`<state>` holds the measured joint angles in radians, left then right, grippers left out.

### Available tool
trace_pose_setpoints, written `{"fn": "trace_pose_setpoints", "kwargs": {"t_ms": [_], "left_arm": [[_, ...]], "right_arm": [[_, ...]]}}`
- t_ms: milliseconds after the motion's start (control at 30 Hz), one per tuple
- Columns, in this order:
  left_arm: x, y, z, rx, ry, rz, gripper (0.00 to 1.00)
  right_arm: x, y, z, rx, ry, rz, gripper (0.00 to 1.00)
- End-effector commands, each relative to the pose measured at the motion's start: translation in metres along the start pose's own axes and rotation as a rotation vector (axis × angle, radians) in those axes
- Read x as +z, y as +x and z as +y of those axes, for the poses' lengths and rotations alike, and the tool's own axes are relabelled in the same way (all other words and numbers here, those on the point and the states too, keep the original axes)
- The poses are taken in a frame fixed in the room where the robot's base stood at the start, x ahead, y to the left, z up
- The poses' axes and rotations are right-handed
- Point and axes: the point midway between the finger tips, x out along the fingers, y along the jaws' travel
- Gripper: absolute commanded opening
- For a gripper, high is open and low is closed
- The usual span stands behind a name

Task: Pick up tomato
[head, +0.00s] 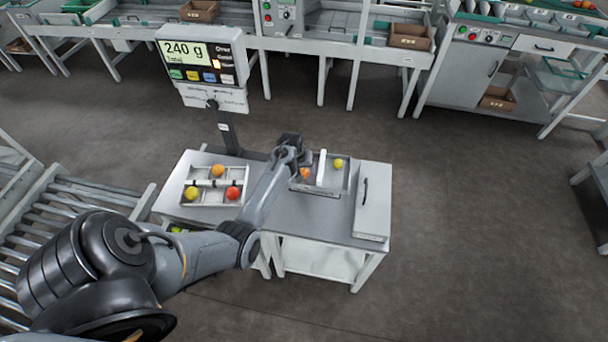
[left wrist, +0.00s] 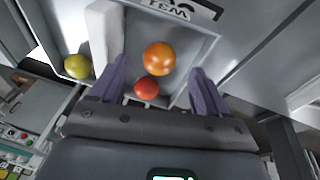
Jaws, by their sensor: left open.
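In the head view my left gripper (head: 300,162) is over the right-hand tray (head: 326,190) on the table. In the left wrist view its two purple fingers are spread (left wrist: 160,68), with nothing held between them. An orange tomato (left wrist: 158,58) lies in a tray compartment, between and beyond the fingers. A red tomato (left wrist: 147,88) lies close to it, nearer the gripper's base. A yellow tomato (left wrist: 77,66) lies left of the white divider (left wrist: 105,45). In the head view an orange tomato (head: 305,173) shows beside the gripper, and a yellow-green one (head: 338,163) lies across the divider. The red one is hidden there.
A left tray (head: 210,183) holds orange, yellow and red tomatoes. A scale display (head: 203,63) reading 240 g stands behind it on a post. A grey handled box or panel (head: 373,200) borders the right tray. A roller conveyor (head: 60,215) is at left.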

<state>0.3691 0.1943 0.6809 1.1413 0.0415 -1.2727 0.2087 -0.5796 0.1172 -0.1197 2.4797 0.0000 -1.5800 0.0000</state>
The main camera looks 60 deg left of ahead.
Motion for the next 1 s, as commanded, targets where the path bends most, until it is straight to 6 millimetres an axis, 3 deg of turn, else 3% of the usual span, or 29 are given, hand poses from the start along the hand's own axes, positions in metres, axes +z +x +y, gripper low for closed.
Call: {"fn": "trace_pose_setpoints", "kwargs": {"t_ms": [200,533,833,1000], "left_arm": [[0.000,0.028,0.000,-0.001,0.001,-0.001,0.75],[-0.001,0.032,0.000,-0.001,0.000,0.000,0.75],[0.000,0.032,0.000,-0.001,0.000,0.000,0.31],[0.000,0.032,0.000,-0.001,0.000,0.000,0.30]], "right_arm": [[0.004,0.012,-0.001,-0.001,0.000,-0.001,0.43],[0.005,0.013,-0.001,-0.001,0.000,-0.001,0.43],[0.005,0.013,0.000,0.003,-0.005,-0.002,0.43],[0.005,0.013,0.001,0.004,-0.006,-0.002,0.43]]}}
